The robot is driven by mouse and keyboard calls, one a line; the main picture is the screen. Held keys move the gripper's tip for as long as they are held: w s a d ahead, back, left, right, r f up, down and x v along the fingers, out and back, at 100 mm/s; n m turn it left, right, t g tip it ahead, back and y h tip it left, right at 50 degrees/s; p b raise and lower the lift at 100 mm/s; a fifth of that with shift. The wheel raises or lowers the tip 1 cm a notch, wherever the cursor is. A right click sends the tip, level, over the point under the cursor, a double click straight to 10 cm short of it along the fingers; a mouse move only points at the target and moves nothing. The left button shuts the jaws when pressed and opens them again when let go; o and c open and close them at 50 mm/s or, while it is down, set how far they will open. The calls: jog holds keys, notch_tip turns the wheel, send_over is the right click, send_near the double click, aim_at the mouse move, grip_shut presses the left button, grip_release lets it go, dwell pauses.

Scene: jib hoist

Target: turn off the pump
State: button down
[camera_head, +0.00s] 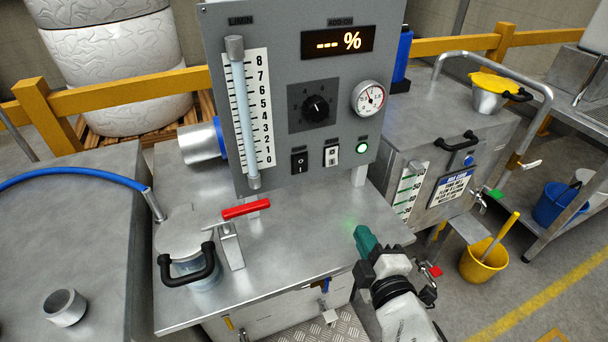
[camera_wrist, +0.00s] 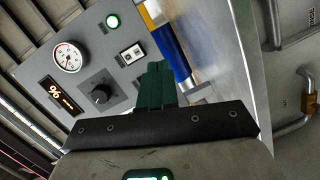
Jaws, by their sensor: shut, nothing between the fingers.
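The grey control panel (camera_head: 290,60) stands upright on the steel bench. On its lower part are a black rocker switch (camera_head: 300,162), a white-framed rocker switch (camera_head: 331,155) and a lit green lamp (camera_head: 362,148); their small labels are unreadable. The wrist view shows the lit lamp (camera_wrist: 113,20) and the white-framed switch (camera_wrist: 131,53); the black switch is not visible there. My gripper (camera_head: 362,238) is shut and empty, below and in front of the panel's right side, apart from the switches. Its green fingers (camera_wrist: 157,82) point towards the panel in the wrist view.
The panel also carries a black knob (camera_head: 316,107), a round gauge (camera_head: 369,97), a display (camera_head: 338,41) reading "--- %" and a flow tube (camera_head: 240,110). A red-handled lever (camera_head: 246,209) stands left of my gripper. The bench top between them is clear.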

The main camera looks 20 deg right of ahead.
aim_at(302, 161)
jog(key=w+a+r+n+t+y, duration=0.1)
jog(key=a+r+n+t+y, duration=0.1)
jog(key=a+r+n+t, duration=0.1)
jog(key=a+r+n+b, duration=0.1)
jog(key=a+n, duration=0.1)
jog(key=shift+w+a+r+n+y, duration=0.2)
jog(key=shift+w+r+n+y, duration=0.1)
jog(key=shift+y, duration=0.1)
jog(key=w, duration=0.4)
jog(key=w+r+p, duration=0.1)
jog(key=w, duration=0.8)
jog(key=shift+w+r, duration=0.2)
jog(key=shift+r, duration=0.05)
jog(key=shift+w, duration=0.2)
jog(key=shift+w+r, duration=0.15)
jog(key=shift+p, duration=0.3)
